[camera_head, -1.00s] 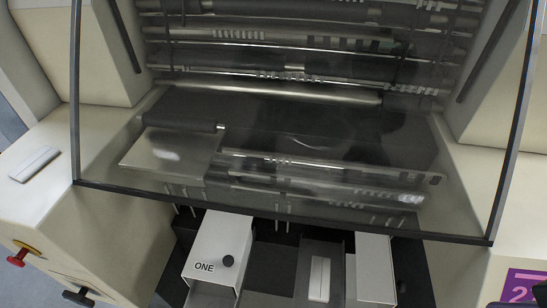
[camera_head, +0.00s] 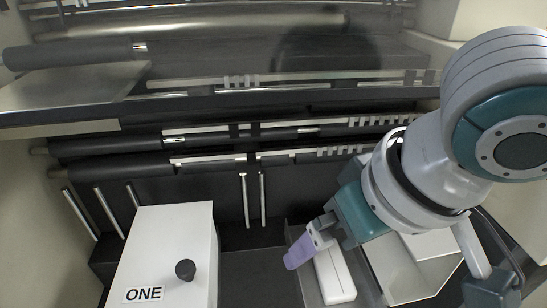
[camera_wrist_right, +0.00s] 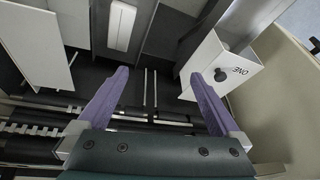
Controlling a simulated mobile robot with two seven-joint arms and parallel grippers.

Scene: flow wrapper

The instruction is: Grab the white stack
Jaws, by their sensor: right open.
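The white stack (camera_head: 335,277) is a narrow white block lying in a dark tray, partly hidden by my right gripper in the head view. In the right wrist view the stack (camera_wrist_right: 122,27) is at the top, ahead of the left fingertip. My right gripper (camera_head: 300,250) has purple fingers and hangs above the tray near the stack's far end. In its wrist view the right gripper (camera_wrist_right: 160,75) is open, with nothing between its fingers. My left gripper is not in view.
A white box marked ONE (camera_head: 165,255), with a black knob (camera_head: 185,270), stands left of the tray. Another white housing (camera_head: 415,260) is to its right, partly behind my arm. Dark rollers (camera_head: 110,165) cross behind. A dark gap lies between the box and tray.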

